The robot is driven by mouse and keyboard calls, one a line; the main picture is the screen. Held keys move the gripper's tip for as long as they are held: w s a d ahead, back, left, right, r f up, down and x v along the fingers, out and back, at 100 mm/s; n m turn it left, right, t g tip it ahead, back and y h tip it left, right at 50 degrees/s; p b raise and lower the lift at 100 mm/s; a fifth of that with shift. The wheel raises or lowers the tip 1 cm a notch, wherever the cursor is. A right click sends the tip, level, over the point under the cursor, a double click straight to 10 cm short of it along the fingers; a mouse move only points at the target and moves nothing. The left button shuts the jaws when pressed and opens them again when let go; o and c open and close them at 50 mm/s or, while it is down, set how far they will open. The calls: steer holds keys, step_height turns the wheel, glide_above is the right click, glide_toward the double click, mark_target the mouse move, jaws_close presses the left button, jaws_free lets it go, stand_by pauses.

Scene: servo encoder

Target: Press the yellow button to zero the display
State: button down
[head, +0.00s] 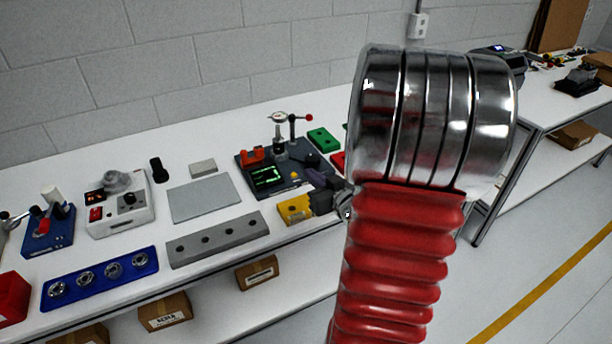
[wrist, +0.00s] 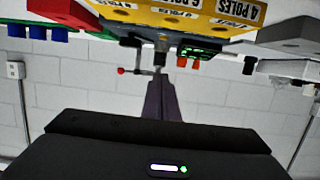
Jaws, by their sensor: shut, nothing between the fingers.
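The fixture (head: 244,158) is a dark base on the bench with a green-lit display (head: 268,175), which also shows in the wrist view (wrist: 197,52). A small yellow spot, apparently the yellow button (head: 294,175), sits right of the display in the head view. My gripper (head: 309,173) is shut and empty, its fingertips just right of that spot; I cannot tell whether they touch it. In the wrist view my gripper (wrist: 160,80) points toward the fixture, and the button cannot be made out.
A yellow block (head: 294,209) marked with pole counts lies in front of the fixture, close to my gripper. A green block (head: 323,139) lies to the right, a grey plate (head: 204,199) to the left.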

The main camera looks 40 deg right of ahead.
glide_above(298, 182)
steer(key=shift+s+f, duration=0.25)
steer(key=shift+f, duration=0.85)
steer(key=shift+w+f, duration=0.15)
steer(key=shift+f, duration=0.5)
steer(key=shift+w+f, duration=0.15)
steer(key=shift+f, duration=0.45)
steer(key=shift+d+f, duration=0.1)
steer(key=shift+f, duration=0.7)
